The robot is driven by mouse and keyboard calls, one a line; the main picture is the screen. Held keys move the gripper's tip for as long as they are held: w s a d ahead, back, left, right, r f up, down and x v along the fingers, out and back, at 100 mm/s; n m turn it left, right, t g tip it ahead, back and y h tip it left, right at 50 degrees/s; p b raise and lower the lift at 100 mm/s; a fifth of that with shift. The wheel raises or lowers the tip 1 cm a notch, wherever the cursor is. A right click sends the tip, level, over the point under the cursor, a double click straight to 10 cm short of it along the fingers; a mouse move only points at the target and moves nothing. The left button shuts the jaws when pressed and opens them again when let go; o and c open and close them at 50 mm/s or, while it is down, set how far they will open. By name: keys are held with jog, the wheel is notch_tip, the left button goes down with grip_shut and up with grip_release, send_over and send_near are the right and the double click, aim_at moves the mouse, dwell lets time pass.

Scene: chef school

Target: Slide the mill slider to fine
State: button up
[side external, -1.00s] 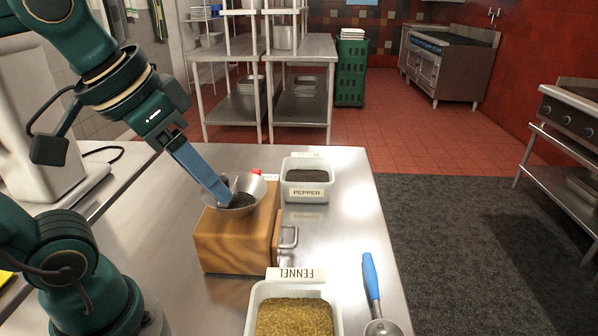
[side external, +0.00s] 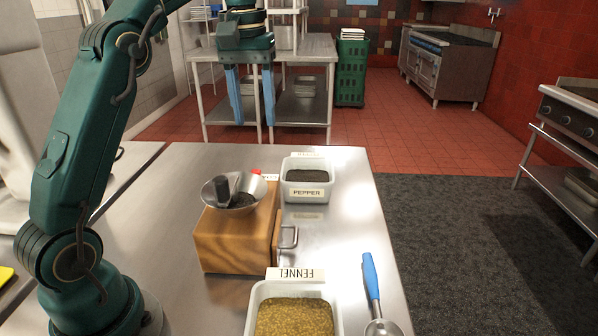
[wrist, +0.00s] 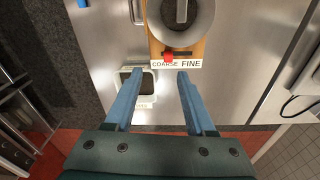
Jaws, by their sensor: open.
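The mill is a wooden box (side external: 222,240) with a metal bowl (side external: 214,192) on top that holds dark grounds and a dark knob. Its red slider (side external: 256,172) shows at the far edge behind the bowl. In the wrist view the red slider (wrist: 169,57) sits at the left end of a dark slot, above the word COARSE; FINE is printed to its right. My gripper (side external: 250,122) is raised above and beyond the mill, pointing down, its two blue fingers wide apart and empty.
A pepper container (side external: 307,194) stands right of the mill, close behind it. A fennel container (side external: 294,290) and a blue-handled scoop (side external: 371,278) lie toward the front right. The mill's drawer handle (side external: 289,238) sticks out to the right. The steel counter (side external: 345,200) has free room at right.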

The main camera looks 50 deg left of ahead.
aim_at(256, 171)
jog(key=shift+n+g, duration=0.5)
jog(key=shift+n, duration=0.2)
jog(key=shift+w+a+f, duration=0.2)
jog(key=shift+a+f, duration=0.3)
jog(key=shift+f, duration=1.65)
jog(key=shift+w+a+f, duration=0.15)
jog(key=shift+a+f, duration=0.35)
jog(key=shift+f, duration=1.7)
jog(key=shift+w+a+f, duration=0.2)
jog(key=shift+a+f, duration=0.3)
jog(key=shift+f, duration=1.65)
grip_shut()
